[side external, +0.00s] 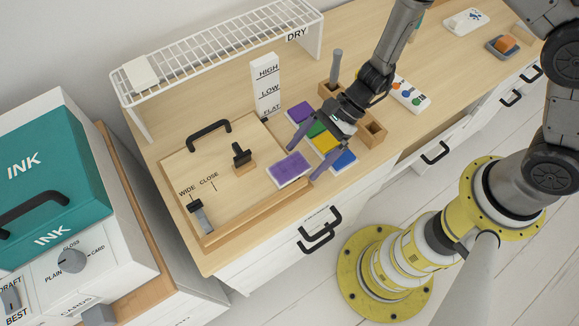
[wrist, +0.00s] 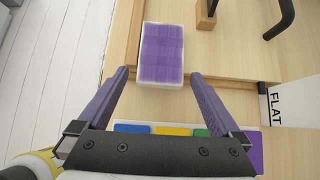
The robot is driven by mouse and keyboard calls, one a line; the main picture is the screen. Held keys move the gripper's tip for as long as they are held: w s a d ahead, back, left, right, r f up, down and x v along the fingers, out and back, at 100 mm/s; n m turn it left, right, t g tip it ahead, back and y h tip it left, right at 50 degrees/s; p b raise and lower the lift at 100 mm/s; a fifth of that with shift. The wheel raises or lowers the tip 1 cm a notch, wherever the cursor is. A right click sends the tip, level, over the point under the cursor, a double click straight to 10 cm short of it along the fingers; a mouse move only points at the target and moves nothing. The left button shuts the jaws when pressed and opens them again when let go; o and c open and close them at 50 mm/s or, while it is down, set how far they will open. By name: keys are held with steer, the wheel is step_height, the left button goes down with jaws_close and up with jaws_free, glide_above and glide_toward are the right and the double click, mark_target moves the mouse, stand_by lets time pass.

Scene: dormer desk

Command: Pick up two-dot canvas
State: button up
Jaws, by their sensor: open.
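No canvas with two clear dots can be made out. A purple-topped white block (side external: 289,168) lies flat at the front right edge of the wooden board; in the wrist view it (wrist: 162,54) lies ahead of the fingers, its top streaked purple, no dots readable. My gripper (side external: 303,163) is open and empty, pointing down beside this block; in the wrist view its fingertips (wrist: 158,73) spread wider than the block, apart from it. A white card with several coloured dots (side external: 411,95) lies right of my gripper. A white piece with blue marks (side external: 465,21) lies at the far right.
A row of colour pads, including yellow (side external: 325,143) and blue (side external: 343,160), lies under my gripper. A wooden holder (side external: 372,133) stands to its right. The HIGH/LOW/FLAT post (side external: 265,85) stands behind. A black handle (side external: 208,133) and small stamp (side external: 242,157) rise left. A wire rack (side external: 220,45) spans the back.

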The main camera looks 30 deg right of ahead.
steer(key=c, duration=1.4)
steer(key=shift+o, duration=0.2)
steer(key=shift+r, duration=0.1)
